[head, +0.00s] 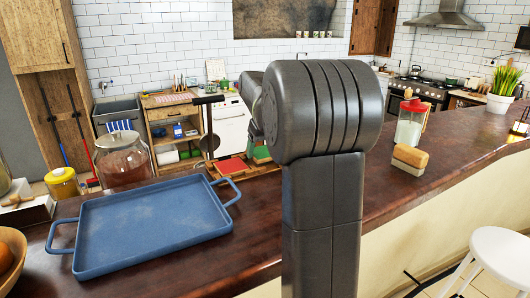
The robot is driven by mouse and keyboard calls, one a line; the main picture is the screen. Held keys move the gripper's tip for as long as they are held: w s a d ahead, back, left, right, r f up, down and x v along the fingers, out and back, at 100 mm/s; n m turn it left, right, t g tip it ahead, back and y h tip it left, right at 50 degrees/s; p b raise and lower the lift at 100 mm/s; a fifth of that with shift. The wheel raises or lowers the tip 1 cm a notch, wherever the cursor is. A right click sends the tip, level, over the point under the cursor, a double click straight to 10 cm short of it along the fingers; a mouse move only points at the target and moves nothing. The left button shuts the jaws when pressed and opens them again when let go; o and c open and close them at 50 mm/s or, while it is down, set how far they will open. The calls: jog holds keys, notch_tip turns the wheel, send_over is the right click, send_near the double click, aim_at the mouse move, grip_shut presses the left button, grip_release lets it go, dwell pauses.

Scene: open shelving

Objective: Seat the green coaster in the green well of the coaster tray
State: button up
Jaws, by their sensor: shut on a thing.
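The wooden coaster tray (253,172) lies on the dark counter beyond the blue tray, partly hidden behind my arm. A red square (231,166) shows on its left part. A small green patch (262,155) shows right of the red, at the edge of my arm. I cannot tell whether this green is the coaster or the green well. My arm stands upright in the middle of the view and blocks the spot behind it. My gripper's fingers are hidden behind it, so what they hold does not show.
A blue handled tray (150,225) fills the near left counter. A glass jar (122,160) and a yellow-lidded jar (62,183) stand behind it. A wood-and-cream block (410,159) and a red-lidded jar (410,122) stand right. The counter between this block and my arm is clear.

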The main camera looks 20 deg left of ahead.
jog(key=shift+f, duration=0.85)
jog(key=shift+f, duration=0.15)
jog(key=o, duration=0.7)
jog(key=shift+c, duration=0.2)
jog(key=shift+r, duration=0.5)
jog(key=v, duration=1.1)
jog(key=shift+r+b, duration=0.15)
jog(key=shift+b, duration=0.25)
